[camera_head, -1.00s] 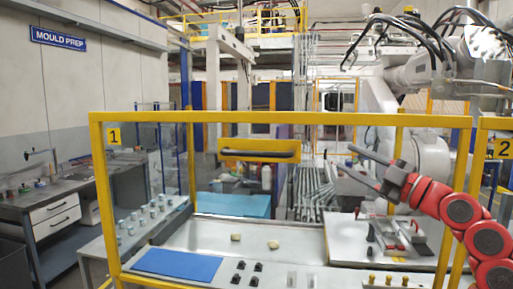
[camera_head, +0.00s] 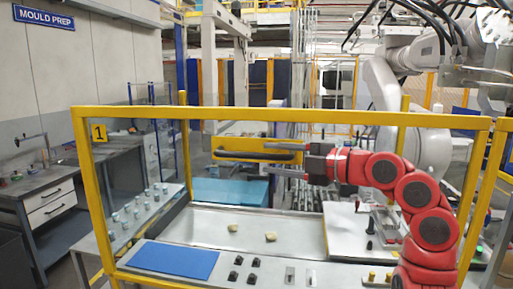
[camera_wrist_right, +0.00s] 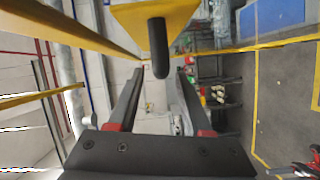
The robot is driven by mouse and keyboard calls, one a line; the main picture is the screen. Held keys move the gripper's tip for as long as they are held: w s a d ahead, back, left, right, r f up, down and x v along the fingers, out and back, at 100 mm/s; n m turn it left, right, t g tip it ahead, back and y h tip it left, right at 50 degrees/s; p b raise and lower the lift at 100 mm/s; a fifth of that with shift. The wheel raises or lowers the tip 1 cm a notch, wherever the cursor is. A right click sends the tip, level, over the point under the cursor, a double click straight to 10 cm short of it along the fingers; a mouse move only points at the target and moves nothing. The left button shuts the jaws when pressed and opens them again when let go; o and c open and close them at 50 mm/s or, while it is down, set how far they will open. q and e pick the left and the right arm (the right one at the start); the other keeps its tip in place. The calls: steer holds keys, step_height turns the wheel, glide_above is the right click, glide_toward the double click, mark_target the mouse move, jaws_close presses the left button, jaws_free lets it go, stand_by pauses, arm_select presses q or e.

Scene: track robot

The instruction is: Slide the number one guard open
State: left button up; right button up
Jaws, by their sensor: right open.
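The number one guard is a yellow frame (camera_head: 290,115) with a "1" label (camera_head: 98,132) at its left. A yellow plate (camera_head: 228,142) on it carries a dark horizontal handle (camera_head: 250,154). My right gripper (camera_head: 268,157) comes in from the right, open, its fingers spread above and below the handle's right end. In the right wrist view the handle (camera_wrist_right: 158,48) lies between the tips of the open right gripper (camera_wrist_right: 160,72), with space on both sides. Whether the fingers touch it cannot be told. My left gripper is out of view.
Behind the guard is a metal worktop with a blue mat (camera_head: 174,260), two pale pieces (camera_head: 270,237) and several black knobs (camera_head: 236,261). A second yellow frame stands at the far right. A grey bench (camera_head: 50,195) stands at the left.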

mark_target(265, 157)
steer(key=p+x, duration=0.1)
steer(key=x, duration=0.3)
steer(key=shift+s+a+r, duration=0.1)
steer(key=shift+r, duration=0.05)
steer(key=shift+w+a, duration=0.3)
steer(key=shift+c, duration=0.2)
jaws_close()
steer(key=shift+f, duration=0.25)
stand_by(0.6)
